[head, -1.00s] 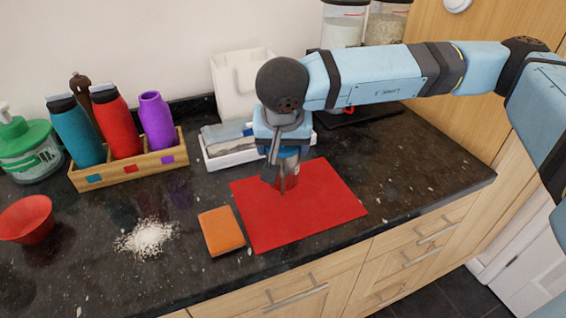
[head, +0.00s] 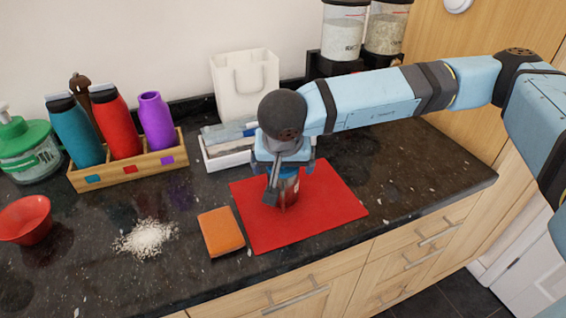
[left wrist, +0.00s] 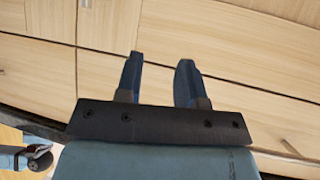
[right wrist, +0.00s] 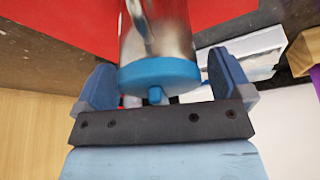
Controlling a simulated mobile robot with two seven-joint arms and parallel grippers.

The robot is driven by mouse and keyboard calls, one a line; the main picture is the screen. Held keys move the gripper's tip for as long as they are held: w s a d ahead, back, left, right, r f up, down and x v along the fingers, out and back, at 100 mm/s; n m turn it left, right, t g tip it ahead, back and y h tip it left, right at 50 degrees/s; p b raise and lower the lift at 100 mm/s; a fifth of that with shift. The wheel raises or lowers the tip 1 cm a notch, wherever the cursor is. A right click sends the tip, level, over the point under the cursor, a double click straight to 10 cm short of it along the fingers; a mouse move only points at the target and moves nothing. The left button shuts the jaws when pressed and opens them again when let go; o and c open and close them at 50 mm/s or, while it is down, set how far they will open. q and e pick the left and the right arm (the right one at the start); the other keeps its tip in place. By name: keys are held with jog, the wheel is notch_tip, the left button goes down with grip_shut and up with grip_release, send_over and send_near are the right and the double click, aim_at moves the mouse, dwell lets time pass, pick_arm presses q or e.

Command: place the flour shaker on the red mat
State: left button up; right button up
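The flour shaker (head: 289,192), a shiny metal cylinder with a blue lid (right wrist: 160,76), stands upright on the red mat (head: 330,200), near its left-middle part. My right gripper (head: 290,183) is above and around the shaker's top, pointing down. In the right wrist view its fingers (right wrist: 163,72) are spread on both sides of the blue lid, with a narrow gap visible at the right finger. The gripper hides part of the shaker in the head view. My left gripper (left wrist: 158,65) is open and empty in front of the wooden cabinet fronts; the head view does not show it.
An orange sponge-like block (head: 221,231) lies against the mat's left side. A white tray (head: 228,158) is just behind the mat. A flour pile (head: 145,238), red bowl (head: 25,220) and bottle rack (head: 130,173) are to the left. The counter right of the mat is clear.

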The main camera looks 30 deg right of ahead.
jog(key=shift+r, duration=0.2)
jog(key=v, duration=1)
jog(key=shift+s+r+p, duration=0.1)
jog(key=shift+r+p, duration=0.1)
jog(key=shift+p, duration=0.2)
jog(key=shift+v, duration=0.8)
